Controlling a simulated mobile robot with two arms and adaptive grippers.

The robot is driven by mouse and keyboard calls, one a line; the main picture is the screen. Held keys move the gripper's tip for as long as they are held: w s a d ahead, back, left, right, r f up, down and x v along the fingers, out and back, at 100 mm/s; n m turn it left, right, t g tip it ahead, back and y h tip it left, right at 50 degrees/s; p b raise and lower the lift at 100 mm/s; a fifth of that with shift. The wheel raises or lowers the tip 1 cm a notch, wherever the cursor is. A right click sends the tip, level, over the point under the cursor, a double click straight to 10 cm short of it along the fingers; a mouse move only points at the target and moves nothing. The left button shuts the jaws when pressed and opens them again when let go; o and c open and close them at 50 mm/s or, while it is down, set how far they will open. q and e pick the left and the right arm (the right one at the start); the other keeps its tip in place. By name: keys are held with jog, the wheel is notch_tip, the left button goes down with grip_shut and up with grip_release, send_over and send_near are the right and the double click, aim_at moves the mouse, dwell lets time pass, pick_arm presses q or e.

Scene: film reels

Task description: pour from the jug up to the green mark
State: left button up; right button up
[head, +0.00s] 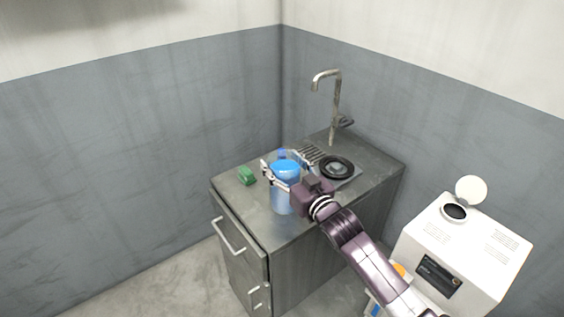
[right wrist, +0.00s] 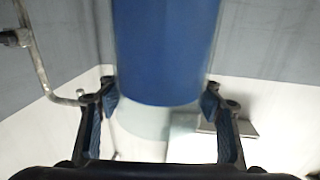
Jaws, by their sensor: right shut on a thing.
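A clear jug holding blue liquid (head: 284,200) stands upright at the near part of the metal counter. My right gripper (head: 284,182) reaches in from the right and is shut around it. In the right wrist view the blue liquid (right wrist: 168,50) fills the upper middle, and the fingers of my right gripper (right wrist: 160,98) flank the clear wall. That view is upside down. A small blue thing (head: 282,153) shows just behind the jug, mostly hidden. I cannot make out a green mark. My left gripper is out of view.
A green sponge-like block (head: 246,175) lies left of the jug. A white machine with an open round lid (head: 470,235) stands at the right.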

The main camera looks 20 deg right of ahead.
jog(key=shift+r, duration=0.15)
jog(key=o, duration=1.7)
jog(key=shift+f, duration=0.3)
jog(key=o, duration=0.4)
